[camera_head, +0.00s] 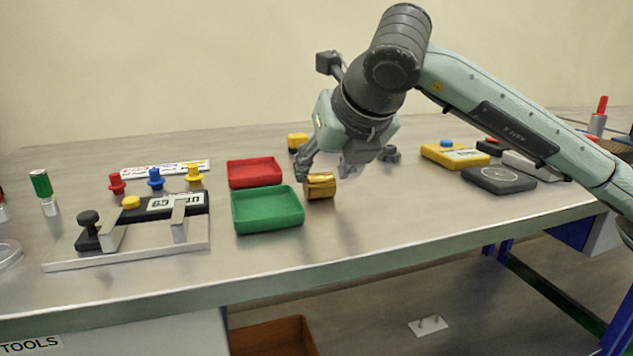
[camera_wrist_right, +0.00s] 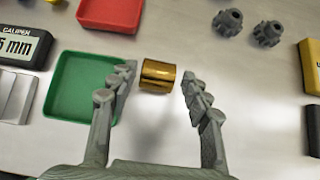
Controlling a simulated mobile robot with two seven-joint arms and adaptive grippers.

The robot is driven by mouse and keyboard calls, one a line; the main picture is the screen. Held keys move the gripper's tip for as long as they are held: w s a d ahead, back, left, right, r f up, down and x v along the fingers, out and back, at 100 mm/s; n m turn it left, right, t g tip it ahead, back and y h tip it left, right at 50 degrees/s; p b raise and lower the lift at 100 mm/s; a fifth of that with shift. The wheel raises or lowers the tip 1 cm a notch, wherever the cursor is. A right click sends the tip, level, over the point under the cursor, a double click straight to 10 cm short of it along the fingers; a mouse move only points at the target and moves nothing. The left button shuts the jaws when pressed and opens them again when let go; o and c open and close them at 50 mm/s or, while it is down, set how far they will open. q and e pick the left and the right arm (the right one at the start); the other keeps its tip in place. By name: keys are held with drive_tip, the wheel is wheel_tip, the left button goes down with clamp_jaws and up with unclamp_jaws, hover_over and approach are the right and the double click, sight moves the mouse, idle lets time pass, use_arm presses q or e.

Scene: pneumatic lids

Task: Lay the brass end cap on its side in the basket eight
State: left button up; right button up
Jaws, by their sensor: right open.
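The brass end cap (camera_head: 320,186) is a shiny gold cylinder lying on its side on the table, just right of the green tray. In the right wrist view the end cap (camera_wrist_right: 157,75) lies between the tips of my right gripper (camera_wrist_right: 159,80), nearer the left finger. My right gripper (camera_head: 326,172) is open and empty, just above and around the cap, with a finger on either side. No container shows a mark reading eight, so I cannot tell which is basket eight. My left gripper is out of view.
The green tray (camera_head: 267,226) and red tray (camera_head: 255,174) are empty. A caliper (camera_head: 175,203) lies left of them. Grey gears (camera_wrist_right: 247,26) and a yellow box (camera_head: 455,156) stand to the right. An orange-brown bin (camera_head: 272,339) sits below the table's front edge.

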sight(319, 174)
drive_tip(key=x, duration=0.3)
drive_tip(key=shift+a+f, duration=0.1)
drive_tip(key=shift+f, duration=0.05)
drive_tip(key=shift+c, duration=0.4)
drive_tip(key=c, duration=0.9)
clamp_jaws()
